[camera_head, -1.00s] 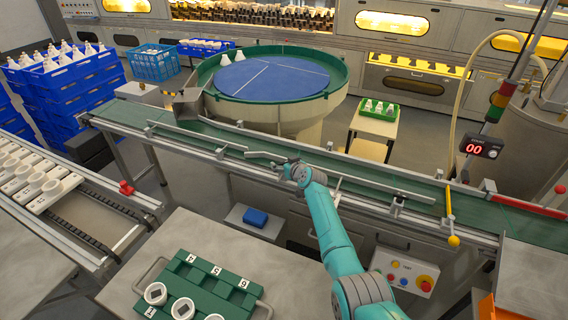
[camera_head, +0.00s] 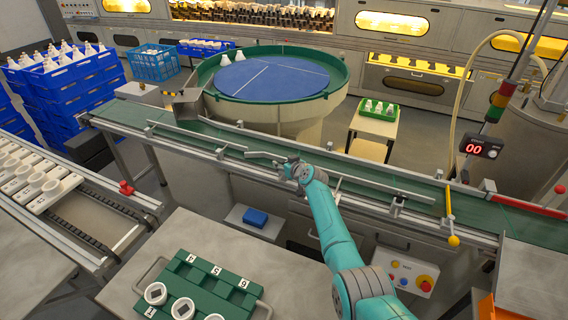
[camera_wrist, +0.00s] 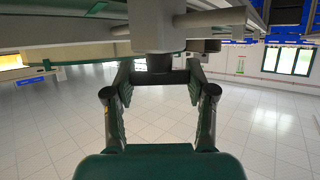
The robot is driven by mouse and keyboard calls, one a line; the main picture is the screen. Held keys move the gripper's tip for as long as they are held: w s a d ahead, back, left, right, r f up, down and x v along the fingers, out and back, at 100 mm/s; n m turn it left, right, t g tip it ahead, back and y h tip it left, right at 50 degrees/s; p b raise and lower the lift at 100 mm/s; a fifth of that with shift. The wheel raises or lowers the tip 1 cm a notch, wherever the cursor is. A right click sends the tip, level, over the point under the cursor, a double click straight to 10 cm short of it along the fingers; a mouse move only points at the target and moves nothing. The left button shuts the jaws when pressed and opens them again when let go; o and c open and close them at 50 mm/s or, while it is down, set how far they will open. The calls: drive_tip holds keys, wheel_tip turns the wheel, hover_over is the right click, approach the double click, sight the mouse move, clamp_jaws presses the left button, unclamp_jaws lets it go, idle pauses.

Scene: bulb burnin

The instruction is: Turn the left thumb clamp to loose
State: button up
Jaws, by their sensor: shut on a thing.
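The wrist shows there, but the fingers are small and partly hidden by my arm. In the wrist view my gripper (camera_wrist: 160,68) has a finger on each side of a dark clamp part (camera_wrist: 158,63) under a grey block (camera_wrist: 157,25). It is shut on this part, which I take to be the left thumb clamp. The turned angle of the clamp cannot be read.
The conveyor belt (camera_head: 375,183) runs across the picture with thin guide rails above it. A bowl feeder (camera_head: 270,82) stands behind it. A green fixture (camera_head: 213,282) with white round parts is in front. A control box with buttons (camera_head: 402,273) is right of my arm.

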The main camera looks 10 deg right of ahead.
drive_tip(key=shift+d+f+y, duration=0.1)
drive_tip(key=shift+y, duration=0.2)
drive_tip(key=shift+n+g+y, duration=0.8)
drive_tip(key=shift+n+y, duration=0.7)
drive_tip(key=shift+n, duration=0.4)
drive_tip(key=o, duration=1.2)
drive_tip(key=shift+c, duration=0.2)
drive_tip(key=shift+s+y, duration=0.15)
drive_tip(key=shift+y, duration=0.15)
drive_tip(key=v, duration=1.1)
drive_tip(key=shift+s+d+r, duration=0.15)
drive_tip(key=shift+s+r, duration=0.1)
drive_tip(key=shift+r, duration=0.05)
